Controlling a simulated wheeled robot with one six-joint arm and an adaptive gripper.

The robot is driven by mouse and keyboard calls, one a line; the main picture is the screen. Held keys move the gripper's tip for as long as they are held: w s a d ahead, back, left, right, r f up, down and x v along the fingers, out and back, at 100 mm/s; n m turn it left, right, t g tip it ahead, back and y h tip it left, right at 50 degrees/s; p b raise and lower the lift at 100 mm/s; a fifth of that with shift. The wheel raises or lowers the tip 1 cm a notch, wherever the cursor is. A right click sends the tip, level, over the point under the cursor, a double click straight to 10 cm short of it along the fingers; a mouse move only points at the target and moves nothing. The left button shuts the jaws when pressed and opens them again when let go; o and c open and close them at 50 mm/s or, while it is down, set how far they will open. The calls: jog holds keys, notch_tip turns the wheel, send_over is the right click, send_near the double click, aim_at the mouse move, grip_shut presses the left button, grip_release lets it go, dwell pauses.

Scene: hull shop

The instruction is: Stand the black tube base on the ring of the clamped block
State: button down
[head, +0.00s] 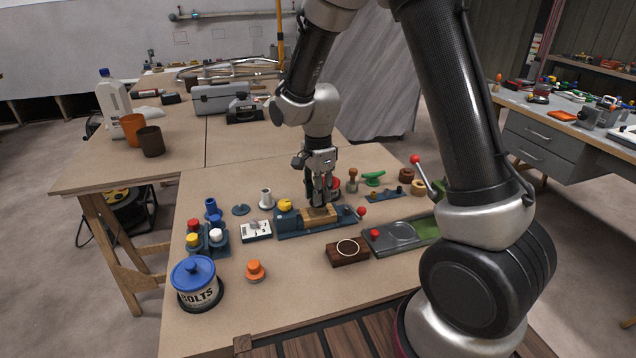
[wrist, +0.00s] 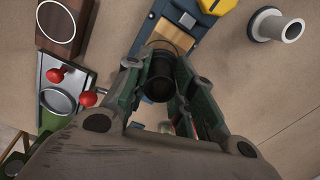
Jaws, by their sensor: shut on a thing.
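My gripper (head: 321,197) is over the tan wooden block (head: 331,219) clamped in the blue vise (head: 290,227). In the wrist view, my gripper (wrist: 159,68) is shut on the black tube base (wrist: 158,84), a short dark cylinder between the green fingers. A thin dark ring line curves just past the tube base in that view, on the clamped block's side. The fingers and tube base hide most of the block's top. I cannot tell whether the tube base touches the block or hangs just above it.
A dark brown block with a white ring (head: 347,259) lies in front of the vise. A grey tray with red knobs (head: 394,244) is to its right. A white flanged tube (head: 266,199) and a meter (head: 256,231) stand left. A bolts tin (head: 197,289) is front left.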

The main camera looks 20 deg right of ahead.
jog(key=shift+f, duration=0.9)
jog(key=shift+f, duration=0.55)
dwell(0.6)
jog(key=c, duration=1.5)
grip_release()
jog(key=shift+r, duration=0.1)
jog(key=shift+r, duration=5.4)
